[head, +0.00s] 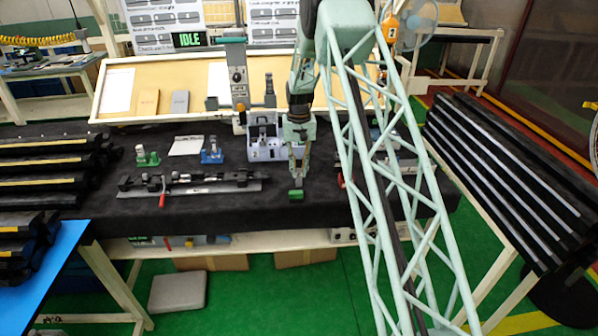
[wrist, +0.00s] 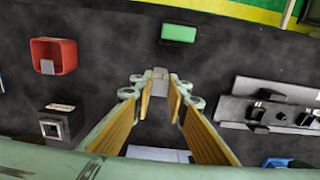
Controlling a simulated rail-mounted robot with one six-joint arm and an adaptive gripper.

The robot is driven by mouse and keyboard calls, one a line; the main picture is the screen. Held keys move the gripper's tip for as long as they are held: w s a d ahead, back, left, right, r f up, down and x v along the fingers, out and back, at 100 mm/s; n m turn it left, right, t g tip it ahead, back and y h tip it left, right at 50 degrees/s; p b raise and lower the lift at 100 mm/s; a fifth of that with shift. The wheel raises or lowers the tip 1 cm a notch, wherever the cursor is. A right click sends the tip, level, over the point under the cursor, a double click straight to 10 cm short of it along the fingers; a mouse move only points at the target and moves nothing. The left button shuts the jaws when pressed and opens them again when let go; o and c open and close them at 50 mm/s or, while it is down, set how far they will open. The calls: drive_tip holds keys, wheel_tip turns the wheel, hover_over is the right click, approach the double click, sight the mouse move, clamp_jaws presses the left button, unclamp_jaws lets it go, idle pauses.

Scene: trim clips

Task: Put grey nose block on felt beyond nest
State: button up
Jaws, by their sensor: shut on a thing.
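My gripper (wrist: 160,88) is shut on a small grey block (wrist: 160,73), which shows between the fingertips in the wrist view; the fingers hide much of it. In the head view my gripper (head: 298,170) points down over the black felt (head: 230,215), near the front of the table. I cannot tell the block's height above the felt. A long black fixture on a metal base (head: 190,188), with a red handle, lies left of my gripper; it also shows at the right of the wrist view (wrist: 270,115). Which fixture is the nest is not clear.
A green block (head: 296,194) lies near the front edge, close to my gripper. A blue-grey holder (head: 265,145) stands behind it. A green clamp (head: 147,156) and a blue clamp (head: 211,152) stand at the back left. A red open box (wrist: 54,55) shows in the wrist view.

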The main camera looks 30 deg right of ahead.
drive_tip(key=shift+f, duration=0.3)
drive_tip(key=o, duration=0.8)
drive_tip(key=shift+o, duration=0.2)
drive_tip(key=shift+r, duration=0.1)
wheel_tip(320, 180, up, 12)
idle(0.5)
drive_tip(key=shift+r, duration=0.1)
idle(0.6)
